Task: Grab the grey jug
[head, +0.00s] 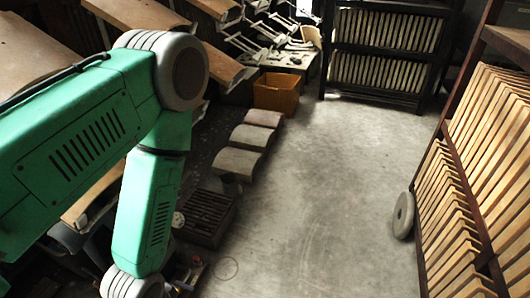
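I cannot make out a grey jug in the head view. My green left arm fills the left side and bends down out of the bottom edge, so its gripper is out of view. My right arm and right gripper do not show. My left arm hides part of the clutter on the left.
An orange bin (277,93) stands at the back. Curved grey-tan pieces (245,146) and a dark slatted box (207,217) lie left of centre. A wooden slat rack (480,190) lines the right, with a grey disc (403,215) against it. The concrete floor (325,190) between is clear.

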